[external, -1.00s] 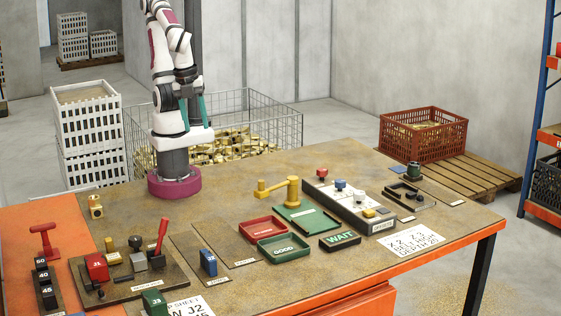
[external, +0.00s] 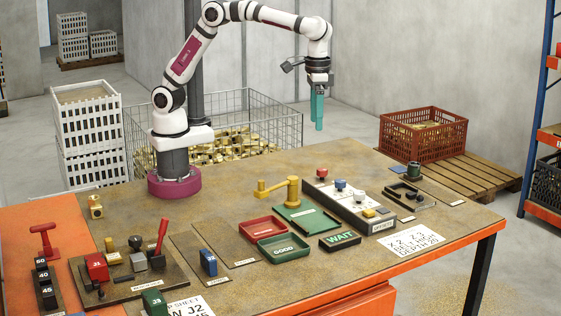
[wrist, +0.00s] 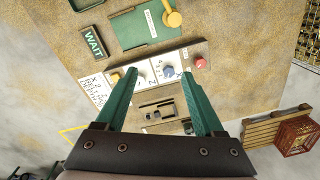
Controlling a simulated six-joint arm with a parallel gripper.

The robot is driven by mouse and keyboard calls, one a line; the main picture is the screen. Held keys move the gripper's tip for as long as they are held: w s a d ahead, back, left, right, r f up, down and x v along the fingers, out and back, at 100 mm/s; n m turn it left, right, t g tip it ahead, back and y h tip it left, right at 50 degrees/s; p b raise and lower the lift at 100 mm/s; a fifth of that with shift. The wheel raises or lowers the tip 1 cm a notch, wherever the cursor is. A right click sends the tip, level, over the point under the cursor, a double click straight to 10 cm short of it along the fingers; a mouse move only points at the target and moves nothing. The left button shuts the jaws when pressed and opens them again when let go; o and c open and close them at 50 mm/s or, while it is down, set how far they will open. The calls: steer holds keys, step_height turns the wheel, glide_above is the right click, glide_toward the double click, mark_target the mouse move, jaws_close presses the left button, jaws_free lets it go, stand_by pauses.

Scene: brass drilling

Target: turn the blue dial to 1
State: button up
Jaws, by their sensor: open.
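The blue dial (external: 340,184) stands on the sloped grey offsets panel (external: 350,207), between a red knob (external: 322,173) and a white dial (external: 359,197). In the wrist view the blue dial (wrist: 168,72) appears between my fingertips, well below them. My gripper (external: 317,128) is open and empty, pointing down, high above the back of the bench. Its green fingers also show in the wrist view (wrist: 159,73). The dial's setting is too small to read.
A yellow lever arm (external: 280,188) and a green tray (external: 308,217) sit left of the panel. A dark fixture (external: 405,195) and a dark green round part (external: 413,170) are on its right. A paper sheet (external: 411,240) lies in front. The air around my gripper is clear.

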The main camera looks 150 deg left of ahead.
mark_target(341, 181)
steer(key=a+f+n, duration=0.4)
steer(key=a, duration=0.5)
steer(key=f, duration=1.5)
steer(key=shift+s+f, duration=0.2)
steer(key=shift+s, duration=0.15)
steer(key=shift+c, duration=0.3)
jaws_close()
